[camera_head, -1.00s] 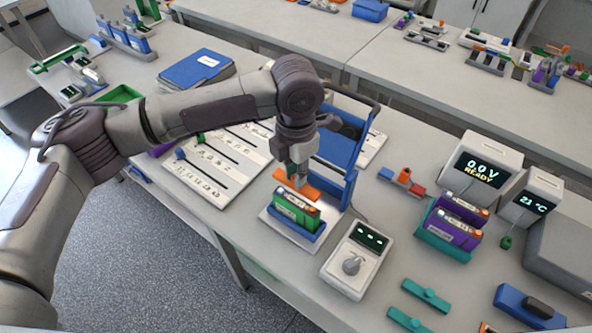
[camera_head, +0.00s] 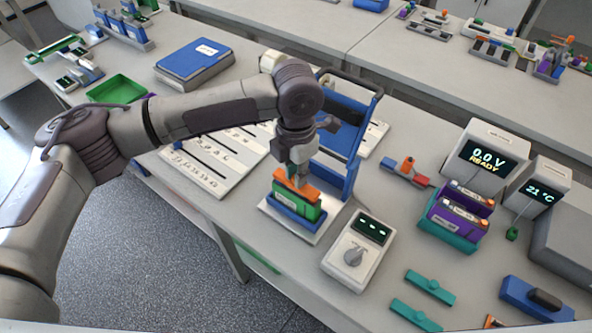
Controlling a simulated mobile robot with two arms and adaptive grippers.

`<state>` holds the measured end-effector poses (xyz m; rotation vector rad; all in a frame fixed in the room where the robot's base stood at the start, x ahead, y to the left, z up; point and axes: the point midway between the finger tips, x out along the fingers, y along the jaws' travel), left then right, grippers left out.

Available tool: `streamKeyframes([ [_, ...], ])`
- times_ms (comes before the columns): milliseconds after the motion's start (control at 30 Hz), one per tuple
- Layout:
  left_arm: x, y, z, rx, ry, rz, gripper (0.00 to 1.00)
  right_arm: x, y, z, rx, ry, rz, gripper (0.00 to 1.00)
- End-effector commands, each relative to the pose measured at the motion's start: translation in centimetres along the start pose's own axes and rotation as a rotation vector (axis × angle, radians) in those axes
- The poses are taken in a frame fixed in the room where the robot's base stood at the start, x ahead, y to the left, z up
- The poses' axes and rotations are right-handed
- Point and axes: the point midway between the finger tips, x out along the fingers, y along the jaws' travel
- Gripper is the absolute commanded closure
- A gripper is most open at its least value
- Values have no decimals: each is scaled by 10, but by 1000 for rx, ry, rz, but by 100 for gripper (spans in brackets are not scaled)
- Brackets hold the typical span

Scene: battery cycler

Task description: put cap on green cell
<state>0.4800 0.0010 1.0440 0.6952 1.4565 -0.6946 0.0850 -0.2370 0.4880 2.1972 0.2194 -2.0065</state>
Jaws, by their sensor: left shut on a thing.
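The green cell (camera_head: 297,205) sits upright in a blue holder on a pale plate (camera_head: 323,229) near the bench's front edge. The orange cap (camera_head: 307,191) is at the top of the green cell, and they look in contact. Whether the cap is fully seated I cannot tell. My left gripper (camera_head: 299,177) points down over the cell and is shut on the orange cap. The fingers hide part of the cap. My right gripper is not in view.
A blue frame (camera_head: 354,165) stands right behind the cell. A grey device with a knob (camera_head: 355,252) is close on the right. Purple cells (camera_head: 456,218) stand in a teal holder farther right, by a "0.0 V READY" display (camera_head: 486,155). A slotted board (camera_head: 222,172) lies left.

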Motion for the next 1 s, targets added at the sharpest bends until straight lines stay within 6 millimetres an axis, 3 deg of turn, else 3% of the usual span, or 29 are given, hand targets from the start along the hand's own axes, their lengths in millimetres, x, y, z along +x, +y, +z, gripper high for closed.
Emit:
streamKeyframes([
  [1000,0,0,0,0,0,0,100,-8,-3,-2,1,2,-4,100],
])
